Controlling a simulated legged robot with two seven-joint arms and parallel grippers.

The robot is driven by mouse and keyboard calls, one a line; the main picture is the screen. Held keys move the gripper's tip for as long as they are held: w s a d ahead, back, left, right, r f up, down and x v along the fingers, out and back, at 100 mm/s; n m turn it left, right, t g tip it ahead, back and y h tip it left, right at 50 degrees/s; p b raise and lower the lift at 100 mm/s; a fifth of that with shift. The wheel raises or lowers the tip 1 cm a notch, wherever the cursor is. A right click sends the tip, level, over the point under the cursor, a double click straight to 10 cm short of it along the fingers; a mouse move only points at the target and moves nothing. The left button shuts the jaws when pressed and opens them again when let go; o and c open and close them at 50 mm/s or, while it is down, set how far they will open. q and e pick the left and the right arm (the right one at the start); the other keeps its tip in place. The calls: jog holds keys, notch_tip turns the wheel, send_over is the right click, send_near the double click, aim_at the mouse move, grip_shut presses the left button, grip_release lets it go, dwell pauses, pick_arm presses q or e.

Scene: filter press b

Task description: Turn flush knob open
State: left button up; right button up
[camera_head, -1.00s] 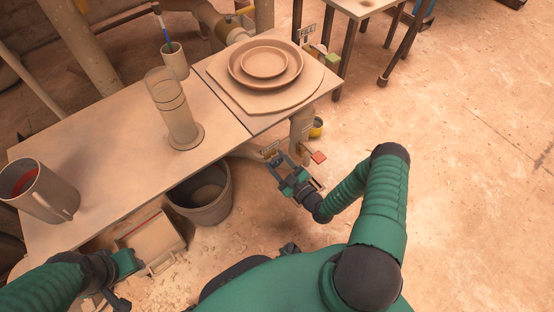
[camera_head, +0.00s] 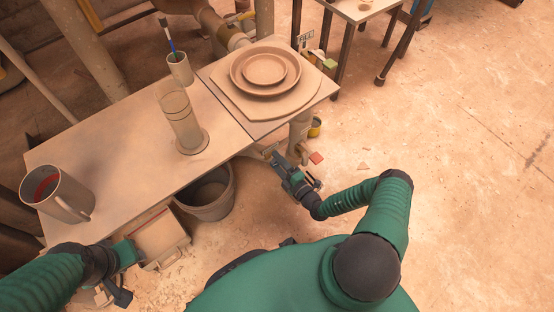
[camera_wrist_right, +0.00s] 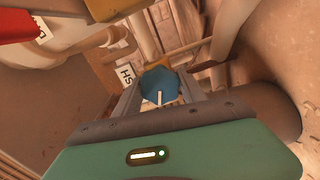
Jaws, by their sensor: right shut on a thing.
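The flush knob (camera_wrist_right: 160,86) is blue with a white pointer line and sits between my right gripper's fingers in the wrist view. A white label (camera_wrist_right: 126,75) with the letters "SH" stands left of it. My right gripper (camera_wrist_right: 158,92) is shut on the knob, with a finger on each side. In the head view my right gripper (camera_head: 274,158) is low beside the table's right end, and the knob is hidden there. My left gripper (camera_head: 122,288) is at the lower left, and its fingers are too unclear to read.
A red handle (camera_head: 316,158) is close to the right gripper; red also shows in the wrist view (camera_wrist_right: 18,24). Pipes surround the knob. The table (camera_head: 120,150) holds plates (camera_head: 265,68), a glass cylinder (camera_head: 181,120) and a mug (camera_head: 57,194). A bucket (camera_head: 208,195) stands below.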

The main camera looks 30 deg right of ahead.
jog(key=n+p, duration=0.1)
jog(key=n, duration=0.1)
jog(key=n+p, duration=0.1)
jog(key=n, duration=0.1)
jog(key=shift+s+a+f+n, duration=0.1)
jog(key=shift+a+n, duration=0.1)
jog(key=shift+n, duration=0.1)
jog(key=n+p, duration=0.2)
jog(key=n, duration=0.3)
jog(key=shift+n, duration=0.3)
jog(key=n+p, duration=0.2)
jog(key=n, duration=0.3)
jog(key=shift+f+n+p, duration=0.15)
jog(key=shift+n+p, duration=0.6)
jog(key=shift+n, duration=1.45)
jog(key=o, duration=1.4)
jog(key=shift+d, duration=0.1)
jog(key=shift+c, duration=0.2)
